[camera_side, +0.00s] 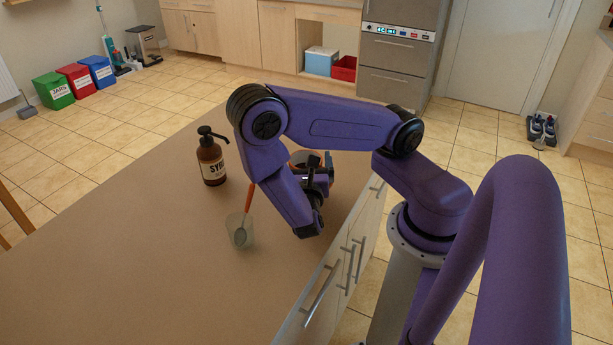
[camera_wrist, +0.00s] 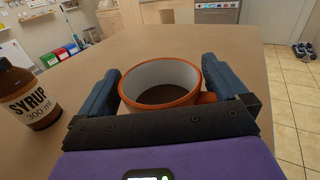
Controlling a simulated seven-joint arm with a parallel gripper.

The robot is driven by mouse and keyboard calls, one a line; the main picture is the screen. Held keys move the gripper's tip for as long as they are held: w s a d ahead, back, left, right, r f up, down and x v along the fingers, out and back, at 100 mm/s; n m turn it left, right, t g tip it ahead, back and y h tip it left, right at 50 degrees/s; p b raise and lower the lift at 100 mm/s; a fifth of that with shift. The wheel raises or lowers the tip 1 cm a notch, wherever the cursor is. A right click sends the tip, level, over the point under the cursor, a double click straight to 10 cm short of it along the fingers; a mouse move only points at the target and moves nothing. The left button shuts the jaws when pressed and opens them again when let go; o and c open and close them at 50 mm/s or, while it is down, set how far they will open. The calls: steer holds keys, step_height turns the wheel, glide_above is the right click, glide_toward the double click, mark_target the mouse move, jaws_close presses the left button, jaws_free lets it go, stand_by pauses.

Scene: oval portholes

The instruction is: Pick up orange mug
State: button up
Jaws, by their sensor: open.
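The orange mug (camera_wrist: 157,76) has a white inside and a dark bottom or contents. It stands upright in the wrist view, between the two fingers of my gripper (camera_wrist: 160,82), with its handle at the right, close to the right finger. My gripper is open around the mug; whether a finger touches it I cannot tell. In the side view the mug (camera_side: 297,157) is mostly hidden behind my arm and gripper (camera_side: 322,172), and only part of its rim shows.
A brown syrup bottle (camera_side: 212,161) with a black pump stands left of the mug and also shows in the wrist view (camera_wrist: 27,97). A pale cup (camera_side: 240,232) holding an orange-handled utensil stands nearer. The counter's (camera_side: 130,240) left part is clear; its drawer-side edge is close to my gripper.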

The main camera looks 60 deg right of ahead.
steer(key=shift+w+d, duration=0.1)
steer(key=shift+d, duration=0.1)
steer(key=c, duration=1.2)
steer(key=shift+r, duration=5.05)
